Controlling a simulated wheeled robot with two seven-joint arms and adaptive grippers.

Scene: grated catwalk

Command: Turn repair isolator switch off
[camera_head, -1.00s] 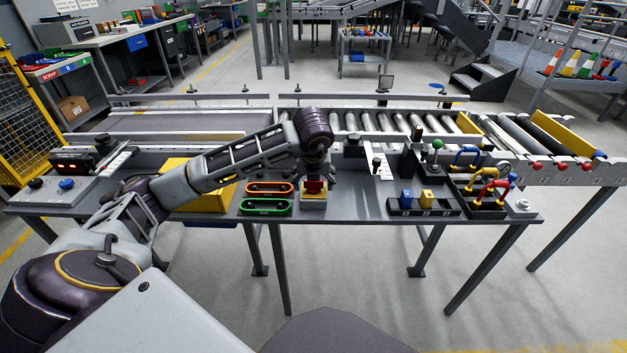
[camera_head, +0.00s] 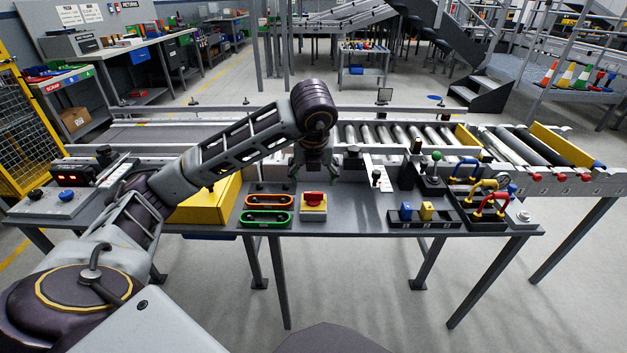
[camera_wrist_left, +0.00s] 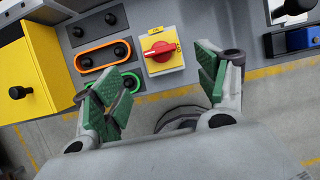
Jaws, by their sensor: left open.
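The isolator switch is a red rotary knob (camera_head: 314,198) on a yellow plate on a grey box, at the front middle of the bench. The knob's handle lies roughly crosswise in the head view. In the left wrist view the knob (camera_wrist_left: 159,51) shows with its handle nearly level, slightly tilted. My left gripper (camera_head: 315,168) is open and empty, raised above and behind the switch, apart from it. Its green-padded fingers (camera_wrist_left: 157,82) are spread wide in the left wrist view, with the switch beyond them. My right gripper is not in view.
An orange-rimmed (camera_head: 269,200) and a green-rimmed (camera_head: 266,217) fixture sit left of the switch, and a yellow box (camera_head: 205,203) stands further left. A tray with blue and yellow blocks (camera_head: 425,215) and several coloured handles (camera_head: 490,205) are at right. A roller conveyor (camera_head: 400,135) runs behind.

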